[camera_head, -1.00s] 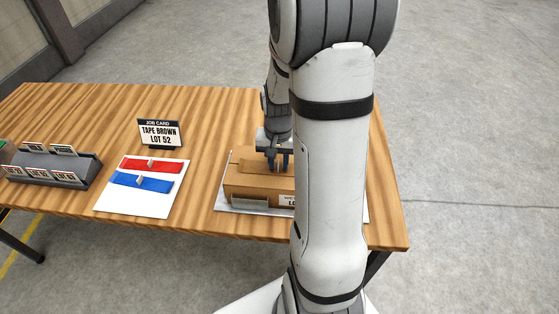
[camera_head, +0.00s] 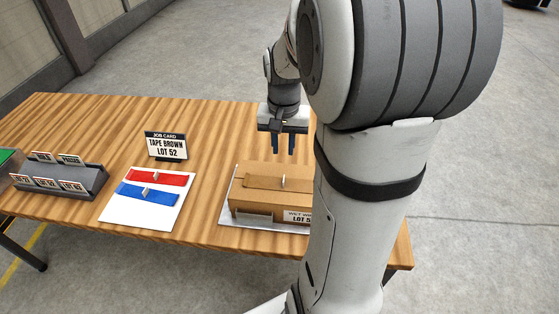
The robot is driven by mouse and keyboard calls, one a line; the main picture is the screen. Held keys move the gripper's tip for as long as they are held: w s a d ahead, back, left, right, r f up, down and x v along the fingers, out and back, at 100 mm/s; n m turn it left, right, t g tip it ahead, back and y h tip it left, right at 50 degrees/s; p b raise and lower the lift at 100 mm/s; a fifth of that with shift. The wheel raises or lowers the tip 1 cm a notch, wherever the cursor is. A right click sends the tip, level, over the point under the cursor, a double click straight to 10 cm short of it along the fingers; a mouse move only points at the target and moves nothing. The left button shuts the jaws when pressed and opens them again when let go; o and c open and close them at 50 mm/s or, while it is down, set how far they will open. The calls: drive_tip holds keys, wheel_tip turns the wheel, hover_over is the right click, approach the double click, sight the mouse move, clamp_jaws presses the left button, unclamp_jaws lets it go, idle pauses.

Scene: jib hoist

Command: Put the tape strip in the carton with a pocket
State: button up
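A brown carton (camera_head: 255,203) sits on a white sheet on the table, partly hidden on its right by my arm. A brown tape strip (camera_head: 262,183) with a small pale upright tab (camera_head: 283,183) lies on the carton's top. A greyish pocket (camera_head: 253,216) shows low on its front face, beside a label (camera_head: 299,216) that is partly hidden. My gripper (camera_head: 283,152) hangs above and behind the carton, fingers pointing down with a gap between them and nothing in it. A job card (camera_head: 166,146) reads TAPE BROWN LOT 52.
A white sheet (camera_head: 155,214) left of the carton holds a red strip (camera_head: 160,177) and a blue strip (camera_head: 148,194), each with a tab. A dark rack (camera_head: 85,179) with several lot cards stands at the left. The table's back is clear.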

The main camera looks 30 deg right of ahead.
drive_tip(key=s+a+r+n+t, duration=0.2)
drive_tip(key=s+a+n, duration=0.4)
drive_tip(key=s+a, duration=0.5)
drive_tip(key=shift+s+a+r+n+t, duration=0.2)
drive_tip(key=shift+s+r+n+t, duration=0.15)
drive_tip(key=shift+s+r, duration=0.3)
drive_tip(key=shift+w+r, duration=0.15)
drive_tip(key=shift+w, duration=0.05)
drive_tip(key=shift+d, duration=0.1)
